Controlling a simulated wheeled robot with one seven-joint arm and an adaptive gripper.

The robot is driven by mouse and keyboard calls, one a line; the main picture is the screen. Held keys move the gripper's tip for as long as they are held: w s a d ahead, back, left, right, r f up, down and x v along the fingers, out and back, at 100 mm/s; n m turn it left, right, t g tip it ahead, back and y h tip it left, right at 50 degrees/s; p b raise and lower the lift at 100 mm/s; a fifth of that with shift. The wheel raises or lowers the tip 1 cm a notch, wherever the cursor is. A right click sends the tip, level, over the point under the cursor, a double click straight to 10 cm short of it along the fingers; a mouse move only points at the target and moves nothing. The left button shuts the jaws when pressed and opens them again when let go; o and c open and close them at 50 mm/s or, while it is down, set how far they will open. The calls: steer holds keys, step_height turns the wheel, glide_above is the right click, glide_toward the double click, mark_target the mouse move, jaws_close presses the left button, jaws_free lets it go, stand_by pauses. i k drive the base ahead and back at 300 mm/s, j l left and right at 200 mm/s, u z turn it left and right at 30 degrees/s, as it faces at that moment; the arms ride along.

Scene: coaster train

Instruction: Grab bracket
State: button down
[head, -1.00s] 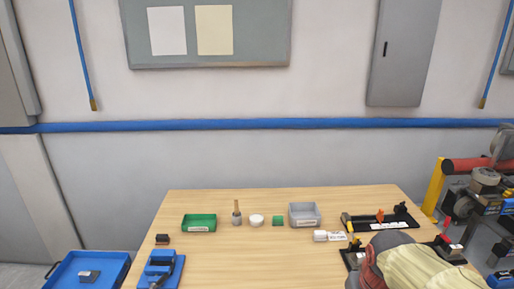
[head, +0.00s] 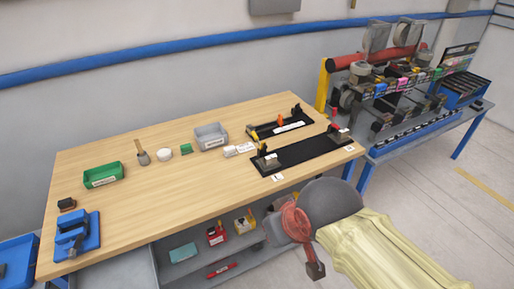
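No part can be named as the bracket with certainty at this size. Small metallic parts sit on two black fixtures at the right of the wooden table: the rear fixture (head: 279,129) with orange and yellow pieces, and the front fixture (head: 305,153) with a metal block at each end. My arm reaches in at the lower right, in front of the table. A small dark end piece (head: 316,270) hangs below its reddish joint, apart from the fixtures; whether it is my gripper, and its finger state, is unclear.
The table (head: 170,210) also holds a green bin (head: 103,175), a grey bin (head: 210,136), a brush pot (head: 143,157) and a blue vise-like device (head: 77,236). A shelf below (head: 206,268) carries small boxes. A workbench with racks (head: 420,125) stands right. Floor at far right is clear.

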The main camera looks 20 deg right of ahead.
mark_target(268, 162)
steer(key=i+l+u, duration=0.25)
steer(key=i+l, duration=0.15)
steer(key=i, duration=0.15)
steer(key=i+l+u, duration=0.25)
steer(key=i+l, duration=0.3)
